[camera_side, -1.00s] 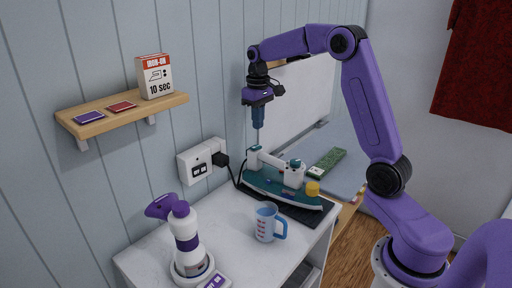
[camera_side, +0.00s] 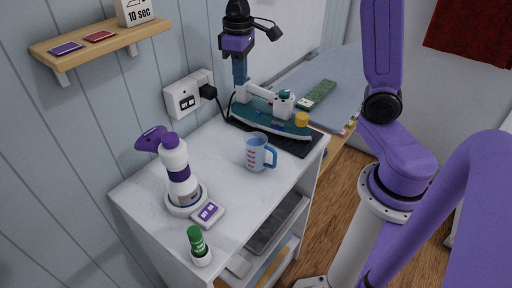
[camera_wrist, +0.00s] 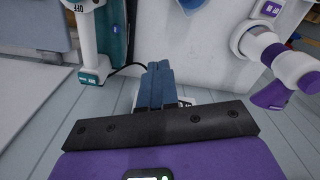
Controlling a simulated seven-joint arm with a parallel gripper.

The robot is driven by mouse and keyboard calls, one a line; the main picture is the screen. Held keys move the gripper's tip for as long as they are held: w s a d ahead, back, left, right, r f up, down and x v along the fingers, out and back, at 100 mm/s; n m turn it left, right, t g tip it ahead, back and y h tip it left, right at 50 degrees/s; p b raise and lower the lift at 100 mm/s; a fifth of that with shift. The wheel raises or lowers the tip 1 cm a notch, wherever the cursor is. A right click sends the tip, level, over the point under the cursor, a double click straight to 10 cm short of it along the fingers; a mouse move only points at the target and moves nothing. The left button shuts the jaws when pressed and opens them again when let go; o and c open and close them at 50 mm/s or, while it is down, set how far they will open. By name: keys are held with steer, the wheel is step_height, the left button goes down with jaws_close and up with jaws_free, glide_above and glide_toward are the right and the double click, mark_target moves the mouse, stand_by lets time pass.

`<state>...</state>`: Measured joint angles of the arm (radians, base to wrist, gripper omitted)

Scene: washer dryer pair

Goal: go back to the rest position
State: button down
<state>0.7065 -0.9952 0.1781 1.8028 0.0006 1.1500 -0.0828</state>
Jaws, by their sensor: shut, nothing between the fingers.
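My gripper (camera_side: 240,82) points down over the left end of the iron, its blue fingers closed together with nothing between them. In the wrist view the shut fingers (camera_wrist: 158,82) show at the middle. The iron (camera_side: 272,119), teal and white with a yellow knob, lies on a dark mat (camera_side: 301,146) on the white cabinet top. In the wrist view the iron (camera_wrist: 116,38) is at the upper left, apart from the fingers. From the side view I cannot tell the exact gap between fingertips and iron.
A measuring cup (camera_side: 257,153), a purple and white spray bottle (camera_side: 178,170) and a green-capped bottle (camera_side: 197,244) stand on the cabinet top (camera_side: 140,196). A wall outlet (camera_side: 186,97) with a plug is behind. A shelf (camera_side: 100,43) is at the upper left. The ironing board (camera_side: 345,82) is at right.

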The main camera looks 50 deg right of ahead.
steer(key=s+a+f+n, duration=0.2)
steer(key=s+n, duration=0.2)
steer(key=s, duration=0.9)
steer(key=s+a+f+n, duration=0.2)
steer(key=s+f+n, duration=0.1)
steer(key=s, duration=1)
steer(key=shift+a+n, duration=0.2)
steer(key=shift+n, duration=0.5)
